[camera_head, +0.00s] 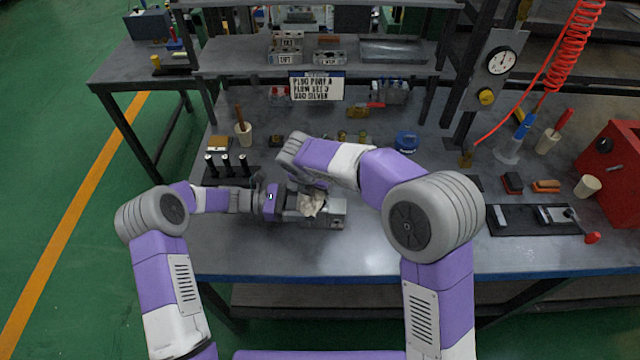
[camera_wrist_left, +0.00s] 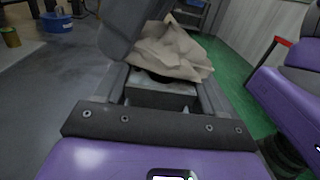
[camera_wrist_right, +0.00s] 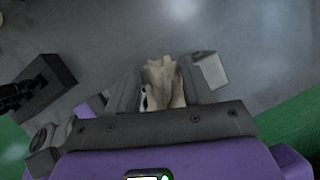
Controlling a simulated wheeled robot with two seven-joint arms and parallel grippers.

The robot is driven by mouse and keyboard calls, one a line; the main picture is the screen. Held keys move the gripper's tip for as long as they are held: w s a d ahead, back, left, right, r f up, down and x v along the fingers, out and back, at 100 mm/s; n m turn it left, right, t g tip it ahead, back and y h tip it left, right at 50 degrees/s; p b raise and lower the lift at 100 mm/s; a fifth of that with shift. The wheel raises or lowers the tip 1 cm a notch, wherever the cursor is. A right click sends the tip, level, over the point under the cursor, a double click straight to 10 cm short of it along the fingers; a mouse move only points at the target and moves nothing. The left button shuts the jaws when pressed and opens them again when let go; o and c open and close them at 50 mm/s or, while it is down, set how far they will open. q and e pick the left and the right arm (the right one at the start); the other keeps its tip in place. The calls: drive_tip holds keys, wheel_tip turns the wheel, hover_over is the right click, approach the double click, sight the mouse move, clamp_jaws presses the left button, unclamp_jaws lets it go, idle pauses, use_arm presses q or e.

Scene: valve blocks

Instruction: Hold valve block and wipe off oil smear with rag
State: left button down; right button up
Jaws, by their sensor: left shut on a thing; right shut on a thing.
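The valve block (camera_head: 336,212) is a grey metal block on the bench in front of me; the left wrist view shows part of it (camera_wrist_left: 160,97) between the fingers. My left gripper (camera_head: 284,203) is shut on its left end. The rag (camera_head: 312,204), crumpled and beige, lies against the top of the block; it also shows in the left wrist view (camera_wrist_left: 170,50). My right gripper (camera_wrist_right: 165,88) is shut on the rag (camera_wrist_right: 163,80) and comes down from above. The rag and my grippers cover much of the block. I cannot see an oil smear.
A black rack with dark pegs (camera_head: 228,165) stands left of the block. A blue round container (camera_head: 406,141) sits behind, and a black tray (camera_head: 520,222) and red box (camera_head: 612,165) stand to the right. The bench front (camera_head: 400,250) is clear.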

drive_tip(key=shift+a+f, duration=0.1)
drive_tip(key=shift+a, duration=0.5)
drive_tip(key=shift+s+d, duration=0.1)
drive_tip(key=shift+d, duration=1.15)
drive_tip(key=shift+a, duration=1.25)
drive_tip(key=shift+d, duration=1.2)
drive_tip(key=shift+a, duration=0.6)
drive_tip(key=shift+r, duration=3.55)
drive_tip(key=shift+f, duration=3.2)
